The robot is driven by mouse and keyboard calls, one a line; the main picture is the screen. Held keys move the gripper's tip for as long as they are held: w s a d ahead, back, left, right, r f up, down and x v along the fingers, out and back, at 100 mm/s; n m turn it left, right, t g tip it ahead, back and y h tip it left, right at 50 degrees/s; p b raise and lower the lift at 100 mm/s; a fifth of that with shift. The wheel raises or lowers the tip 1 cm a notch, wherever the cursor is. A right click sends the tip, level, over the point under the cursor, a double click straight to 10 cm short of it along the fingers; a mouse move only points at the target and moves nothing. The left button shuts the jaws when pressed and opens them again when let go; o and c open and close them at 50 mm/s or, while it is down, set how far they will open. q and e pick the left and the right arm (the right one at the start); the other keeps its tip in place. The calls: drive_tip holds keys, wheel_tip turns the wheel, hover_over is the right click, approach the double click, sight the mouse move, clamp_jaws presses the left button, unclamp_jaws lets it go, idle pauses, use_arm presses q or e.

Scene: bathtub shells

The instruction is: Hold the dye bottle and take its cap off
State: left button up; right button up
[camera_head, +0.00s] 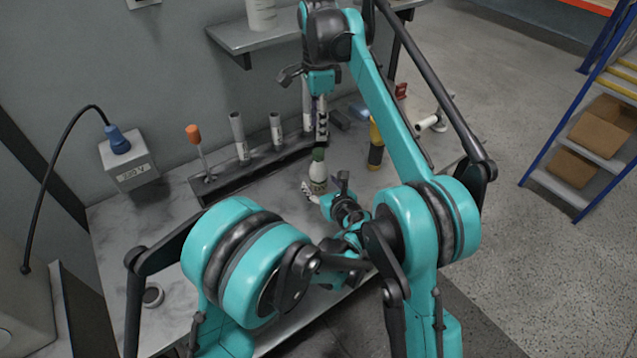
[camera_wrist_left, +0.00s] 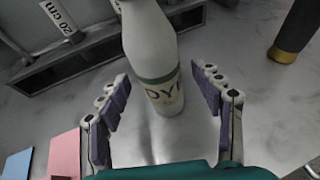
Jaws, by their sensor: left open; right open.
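The dye bottle (camera_head: 318,178) is white with a dark green cap (camera_head: 318,154) and stands upright on the grey bench. My left gripper (camera_head: 327,188) is open low at the bottle. In the left wrist view its padded fingers (camera_wrist_left: 160,80) stand on both sides of the bottle (camera_wrist_left: 150,40), with visible gaps. There the label reads DYE under a green band, and the cap is out of frame. My right gripper (camera_head: 321,120) is open, pointing down above the cap, apart from it. Its fingers partly overlap in the head view.
A dark rack (camera_head: 250,172) with several upright tubes stands behind and left of the bottle. A yellow-and-black tool (camera_head: 376,145) stands to its right, also in the wrist view (camera_wrist_left: 283,55). Pink (camera_wrist_left: 64,155) and blue (camera_wrist_left: 17,163) pieces lie front left.

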sight(318, 151)
use_arm(q)
drive_tip(key=shift+x, duration=1.1)
drive_tip(key=shift+c, duration=0.4)
clamp_jaws()
use_arm(e)
drive_tip(key=m, duration=0.8)
drive_tip(key=shift+f+m, duration=0.15)
drive_tip(key=shift+m, duration=0.25)
wheel_tip(318, 151, down, 8)
drive_tip(key=shift+r, duration=0.15)
